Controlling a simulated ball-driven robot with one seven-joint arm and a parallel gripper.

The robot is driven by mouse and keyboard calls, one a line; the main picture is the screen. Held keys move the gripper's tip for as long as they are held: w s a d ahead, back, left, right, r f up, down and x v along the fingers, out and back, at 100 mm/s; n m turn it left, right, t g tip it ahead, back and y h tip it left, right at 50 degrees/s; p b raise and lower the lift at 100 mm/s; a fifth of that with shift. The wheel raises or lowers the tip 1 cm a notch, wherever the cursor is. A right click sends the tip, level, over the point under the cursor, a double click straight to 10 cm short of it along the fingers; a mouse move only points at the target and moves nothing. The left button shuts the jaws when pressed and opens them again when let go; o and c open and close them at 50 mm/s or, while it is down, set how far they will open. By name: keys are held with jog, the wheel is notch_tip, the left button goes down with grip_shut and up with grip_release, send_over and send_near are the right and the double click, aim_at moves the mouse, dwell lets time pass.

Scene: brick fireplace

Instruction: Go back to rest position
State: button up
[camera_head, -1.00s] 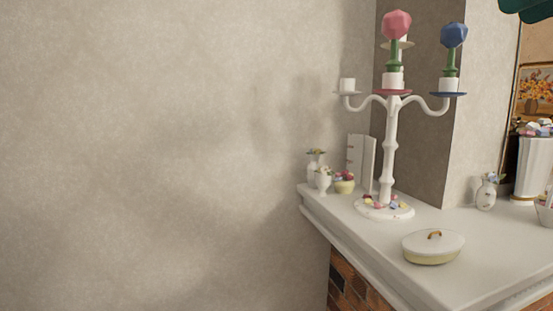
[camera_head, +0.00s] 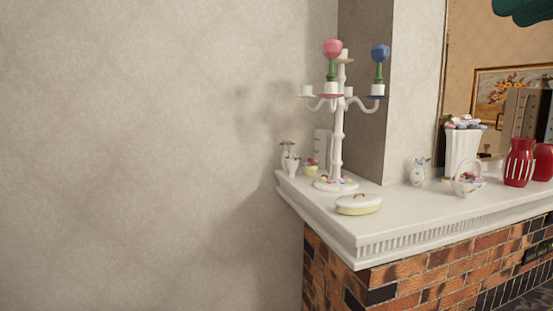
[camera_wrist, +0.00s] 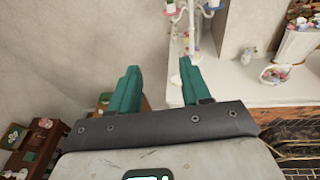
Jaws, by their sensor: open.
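My gripper (camera_wrist: 158,85) shows in the wrist view with its two green fingers apart and nothing between them. In that view it points toward the wall and the white mantel (camera_wrist: 240,88). In the head view, a dark green part of my arm shows only at the top right corner. A white candelabra (camera_head: 337,135) stands upright on the mantel (camera_head: 400,212). It holds a pink-topped piece (camera_head: 332,50) on the pink arm and a blue-topped piece (camera_head: 380,55) on the blue arm. Nothing touches my gripper.
A lidded oval dish (camera_head: 358,204) sits near the mantel's front edge. Small vases, a white basket (camera_head: 467,182), a tall white vase (camera_head: 461,150) and a red vase (camera_head: 519,162) stand on the mantel. Brown shelves (camera_wrist: 35,148) show at the wrist view's lower left. The plain wall fills the left.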

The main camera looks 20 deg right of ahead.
jog(key=w+d+f+m+y, duration=0.1)
jog(key=w+d+f+m, duration=0.2)
jog(key=w+f+m, duration=0.35)
jog(key=w+d+f+m, duration=0.2)
jog(key=w+f+m, duration=0.2)
jog(key=f+m, duration=0.55)
jog(key=w+a+f+m+g, duration=0.2)
jog(key=f+m, duration=0.2)
jog(key=f, duration=0.9)
jog(key=w+a+f+m+g, duration=0.15)
jog(key=f+m, duration=0.25)
jog(key=f, duration=0.9)
jog(key=s+a+f+m+g+h, duration=0.1)
jog(key=s+a+f+m+g, duration=0.3)
jog(key=f, duration=0.8)
jog(key=s+a+f+m+g, duration=0.1)
jog(key=s+a+f+m, duration=0.5)
jog(key=f, duration=0.6)
jog(key=s+f+m+g+h, duration=0.1)
jog(key=s+f+m+g, duration=0.1)
jog(key=s+f, duration=0.3)
jog(key=s+f+m+g+h, duration=0.1)
jog(key=s+f, duration=0.5)
jog(key=s, duration=0.8)
jog(key=a+m+g, duration=0.1)
jog(key=g, duration=0.1)
jog(key=shift+s+f+g, duration=0.3)
jog(key=shift+g, duration=0.05)
